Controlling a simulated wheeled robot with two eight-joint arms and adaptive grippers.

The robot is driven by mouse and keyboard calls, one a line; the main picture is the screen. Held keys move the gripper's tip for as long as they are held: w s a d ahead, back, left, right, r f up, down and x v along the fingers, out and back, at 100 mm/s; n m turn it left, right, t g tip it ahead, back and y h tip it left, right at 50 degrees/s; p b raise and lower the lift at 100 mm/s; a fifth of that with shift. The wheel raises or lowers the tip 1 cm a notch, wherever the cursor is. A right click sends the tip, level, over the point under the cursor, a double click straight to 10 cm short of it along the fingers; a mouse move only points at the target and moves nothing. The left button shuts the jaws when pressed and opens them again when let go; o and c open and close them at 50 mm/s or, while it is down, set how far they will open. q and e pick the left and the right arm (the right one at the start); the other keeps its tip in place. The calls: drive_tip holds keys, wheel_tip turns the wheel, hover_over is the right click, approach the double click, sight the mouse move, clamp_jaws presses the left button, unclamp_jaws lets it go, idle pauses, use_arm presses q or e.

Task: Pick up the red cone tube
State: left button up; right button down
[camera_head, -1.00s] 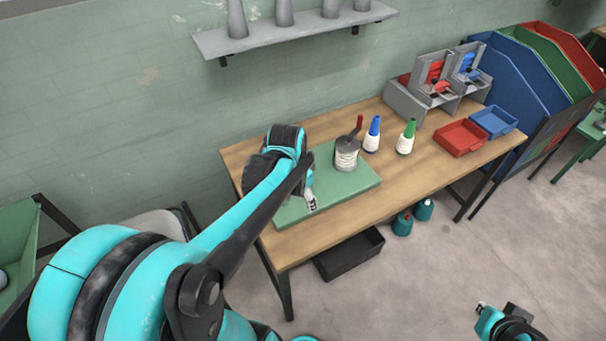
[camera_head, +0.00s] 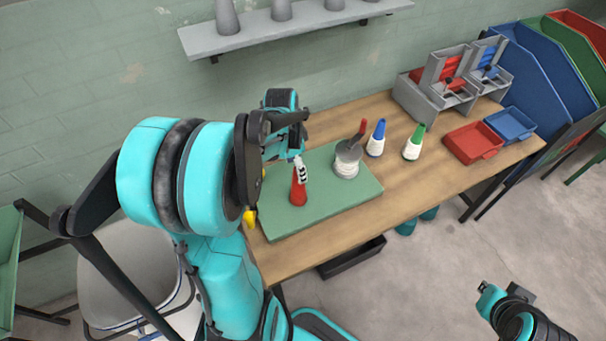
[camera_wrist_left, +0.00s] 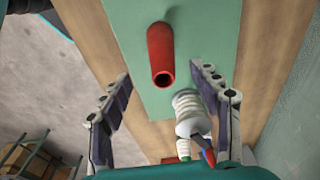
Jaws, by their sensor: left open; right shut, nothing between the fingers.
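Whether a finger touches the tube cannot be told. My right gripper (camera_head: 484,288) is shut and empty, low at the right over the floor.
White-wound cones with blue (camera_head: 376,138) and green (camera_head: 414,142) tips stand right of the spool holder. Red (camera_head: 473,141) and blue (camera_head: 511,124) trays lie farther right. A shelf (camera_head: 300,27) hangs above. A small yellow thing (camera_head: 250,218) shows beside my left arm.

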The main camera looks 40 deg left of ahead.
sight(298, 185)
use_arm(q)
drive_tip(key=shift+w+a, duration=0.1)
drive_tip(key=shift+w, duration=0.25)
drive_tip(key=shift+w+f, duration=0.2)
drive_tip(key=shift+f, duration=0.05)
drive_tip(key=f+b, duration=0.1)
drive_tip(key=f, duration=0.1)
drive_tip(key=f+b, duration=0.1)
drive_tip(key=f, duration=0.4)
drive_tip(key=shift+w+d+f+b, duration=0.15)
drive_tip(key=shift+d+b, duration=0.1)
drive_tip(key=shift+b, duration=0.15)
use_arm(e)
drive_tip(key=f, duration=0.2)
drive_tip(key=shift+w+a+f, duration=0.15)
drive_tip(key=shift+w+f, duration=0.25)
use_arm(q)
drive_tip(key=c, duration=1.3)
